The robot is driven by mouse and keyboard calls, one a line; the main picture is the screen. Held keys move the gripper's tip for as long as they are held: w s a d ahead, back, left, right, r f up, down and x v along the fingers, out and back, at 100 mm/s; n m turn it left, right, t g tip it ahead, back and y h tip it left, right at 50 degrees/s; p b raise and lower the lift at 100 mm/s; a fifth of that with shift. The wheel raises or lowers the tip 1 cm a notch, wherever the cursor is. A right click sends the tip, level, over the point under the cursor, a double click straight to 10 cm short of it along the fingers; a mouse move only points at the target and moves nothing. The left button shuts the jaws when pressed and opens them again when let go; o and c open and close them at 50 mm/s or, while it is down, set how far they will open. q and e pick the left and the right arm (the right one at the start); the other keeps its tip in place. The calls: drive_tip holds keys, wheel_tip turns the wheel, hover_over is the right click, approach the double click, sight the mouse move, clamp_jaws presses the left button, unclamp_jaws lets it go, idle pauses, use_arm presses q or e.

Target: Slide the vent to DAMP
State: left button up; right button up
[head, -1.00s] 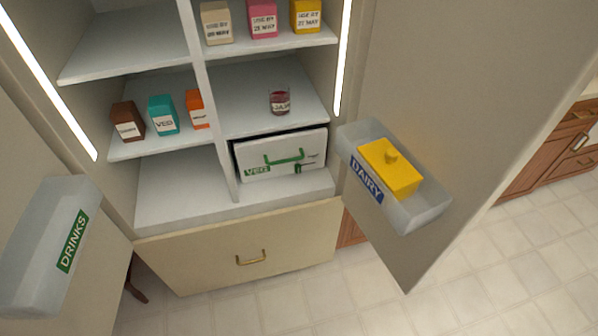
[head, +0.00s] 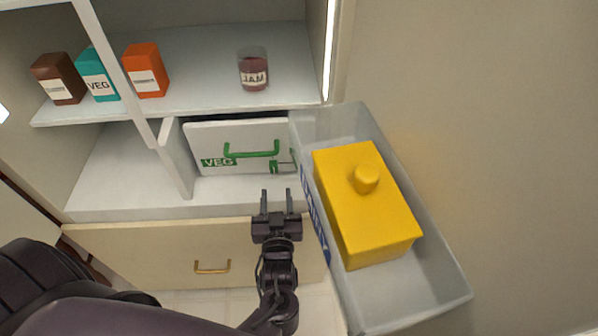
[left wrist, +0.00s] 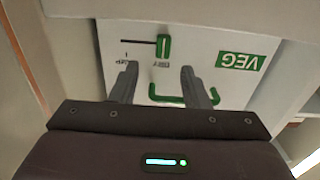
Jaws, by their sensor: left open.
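The vent is a green slider knob (left wrist: 163,46) in a dark slot on the white VEG drawer front (left wrist: 212,85). In the left wrist view, which shows the drawer upside down, the knob is at the slot's right end, by a label that seems to read DRY. The other label, partly covered by a finger, ends in what looks like "MP". The vent is small in the head view (head: 274,167). My left gripper (head: 276,197) is open and empty, its fingers pointing at the drawer just below the vent; contact cannot be told. My right gripper is out of view.
The DAIRY door bin (head: 442,298) with a yellow butter dish (head: 365,205) is close on the right of my left gripper. A green drawer handle (head: 251,154) lies beside the vent. A jam jar (head: 253,72) stands on the shelf above. A cream lower drawer (head: 160,255) is below.

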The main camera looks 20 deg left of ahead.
sight(274, 170)
use_arm(q)
drive_tip(key=x, duration=0.7)
drive_tip(key=shift+a+r, duration=0.1)
drive_tip(key=shift+a, duration=0.25)
clamp_jaws()
drive_tip(key=shift+d, duration=0.1)
